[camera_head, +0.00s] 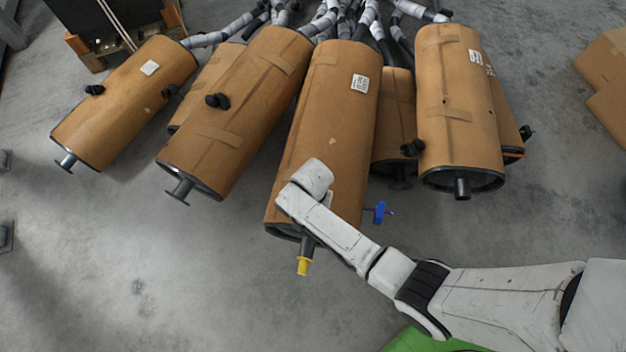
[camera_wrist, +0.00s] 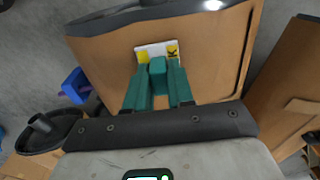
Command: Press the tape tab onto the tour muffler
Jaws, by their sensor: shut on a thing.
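My gripper (camera_wrist: 158,82) has dark green fingers, closed around a small teal piece (camera_wrist: 158,72) that I take to be the tape tab. Its tip is at a white label with yellow patches and a dark letter (camera_wrist: 147,49) on a brown wrapped muffler (camera_wrist: 215,65). I cannot tell whether the tab touches the surface. In the head view my arm reaches over the near end of the central muffler (camera_head: 335,130), which seems to be the same one. There my fingertips and the tab are hidden behind my wrist. Which muffler is the tour muffler cannot be read.
Other wrapped mufflers lie left (camera_head: 125,100), centre left (camera_head: 235,110) and right (camera_head: 458,105). A blue piece (camera_head: 380,213) juts beside the central muffler, and a yellow-tipped stub (camera_head: 303,266) shows below it. Pipes crowd the back. The grey floor in front is clear at left.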

